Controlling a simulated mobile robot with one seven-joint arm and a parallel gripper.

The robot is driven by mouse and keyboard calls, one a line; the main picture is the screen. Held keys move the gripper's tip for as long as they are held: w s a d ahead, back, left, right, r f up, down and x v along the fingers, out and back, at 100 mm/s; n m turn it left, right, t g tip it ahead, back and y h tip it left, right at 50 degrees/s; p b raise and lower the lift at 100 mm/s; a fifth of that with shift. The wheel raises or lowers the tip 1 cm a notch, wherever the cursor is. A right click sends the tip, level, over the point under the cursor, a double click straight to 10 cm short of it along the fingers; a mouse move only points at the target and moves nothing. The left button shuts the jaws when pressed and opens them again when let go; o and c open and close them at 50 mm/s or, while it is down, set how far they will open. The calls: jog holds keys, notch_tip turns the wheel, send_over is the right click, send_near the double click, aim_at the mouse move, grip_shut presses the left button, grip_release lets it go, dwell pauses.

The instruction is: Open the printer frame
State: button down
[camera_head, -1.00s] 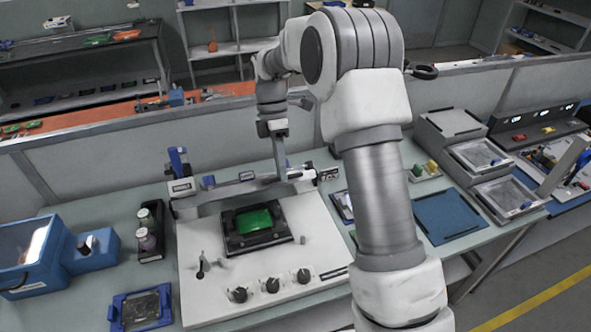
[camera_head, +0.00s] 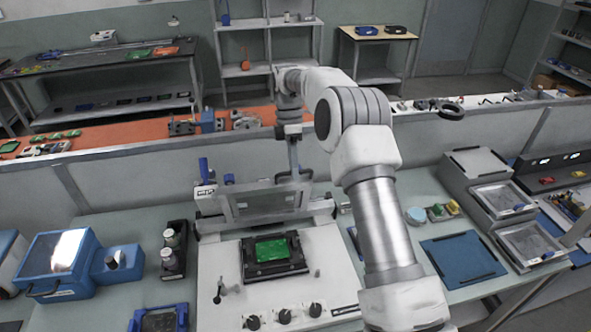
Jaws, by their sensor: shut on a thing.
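The printer is a white machine (camera_head: 215,262) on the bench, with knobs along its front. Its grey rectangular frame (camera_head: 232,206) stands tilted up at the back of the machine. A green board (camera_head: 272,250) lies in a black holder (camera_head: 250,272) on the machine's bed, uncovered. My gripper (camera_head: 297,172) points down at the upper right corner of the frame and is shut on the frame's edge. The exact contact is small and hard to make out.
Two bottles in a black rack (camera_head: 174,252) and a blue box (camera_head: 65,262) stand left of the printer. A blue mat (camera_head: 462,258) and stacked trays (camera_head: 505,200) lie to the right. A low partition (camera_head: 120,178) runs behind the bench.

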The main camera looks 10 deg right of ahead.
jog(key=shift+w+f, duration=0.1)
jog(key=shift+w, duration=0.15)
jog(key=c, duration=1.2)
grip_release()
jog(key=o, duration=0.3)
jog(key=shift+w+a+f, duration=0.1)
jog(key=shift+w, duration=0.15)
jog(key=shift+s, duration=0.1)
jog(key=v, duration=0.7)
jog(key=shift+r, duration=0.3)
jog(key=shift+r, duration=0.15)
